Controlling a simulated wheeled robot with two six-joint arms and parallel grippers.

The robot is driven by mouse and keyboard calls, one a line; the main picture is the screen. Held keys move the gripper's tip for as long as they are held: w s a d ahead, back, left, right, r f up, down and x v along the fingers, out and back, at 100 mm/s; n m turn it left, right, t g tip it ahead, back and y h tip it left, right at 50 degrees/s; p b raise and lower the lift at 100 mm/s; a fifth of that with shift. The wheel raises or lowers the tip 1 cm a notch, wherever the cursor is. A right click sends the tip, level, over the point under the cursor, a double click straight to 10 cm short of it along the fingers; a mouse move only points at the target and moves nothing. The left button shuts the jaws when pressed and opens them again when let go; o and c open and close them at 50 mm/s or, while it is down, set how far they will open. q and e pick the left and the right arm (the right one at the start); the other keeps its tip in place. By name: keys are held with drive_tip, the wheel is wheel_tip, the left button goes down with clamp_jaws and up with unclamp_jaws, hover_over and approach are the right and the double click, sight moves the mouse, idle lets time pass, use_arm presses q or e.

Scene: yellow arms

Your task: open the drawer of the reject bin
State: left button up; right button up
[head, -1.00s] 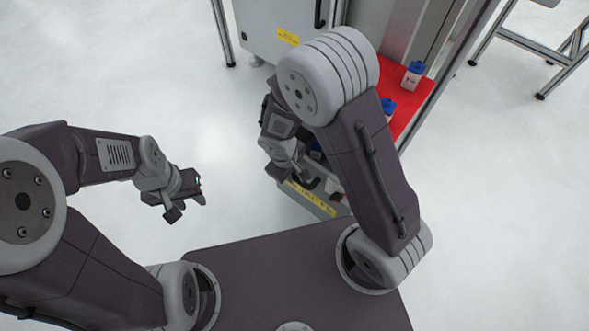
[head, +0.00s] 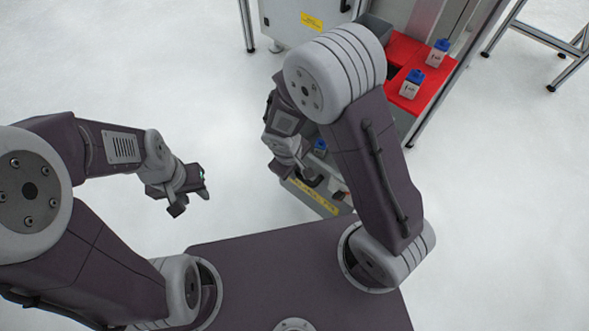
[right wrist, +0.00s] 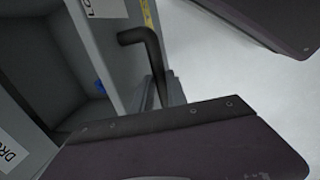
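The reject bin's drawer has a grey front with a yellow label (head: 318,198) in the head view. It stands pulled out, with its open inside visible behind the front. A blue-capped bottle (head: 320,147) shows inside the drawer. The dark bent handle (right wrist: 150,55) shows in the right wrist view. My right gripper (head: 304,172) is at the handle, its fingers apart on either side of it; the near finger hides part of the handle. I cannot tell whether they touch. My left gripper (head: 192,198) is open and empty over the floor.
A grey cabinet (head: 290,40) with a yellow label stands behind the drawer. A red shelf (head: 402,50) on the right carries blue-capped bottles (head: 411,84). A metal-legged frame (head: 545,40) stands at far right. The floor at left is clear.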

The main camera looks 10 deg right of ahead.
drive_tip(key=o, duration=0.4)
drive_tip(key=r+p, duration=0.2)
drive_tip(key=r, duration=0.1)
drive_tip(key=a+r+p, duration=0.1)
drive_tip(key=r+p, duration=0.1)
drive_tip(key=r, duration=0.1)
drive_tip(key=s+r+p, duration=0.1)
drive_tip(key=r+p, duration=0.1)
drive_tip(key=r, duration=0.1)
drive_tip(key=shift+a, duration=0.15)
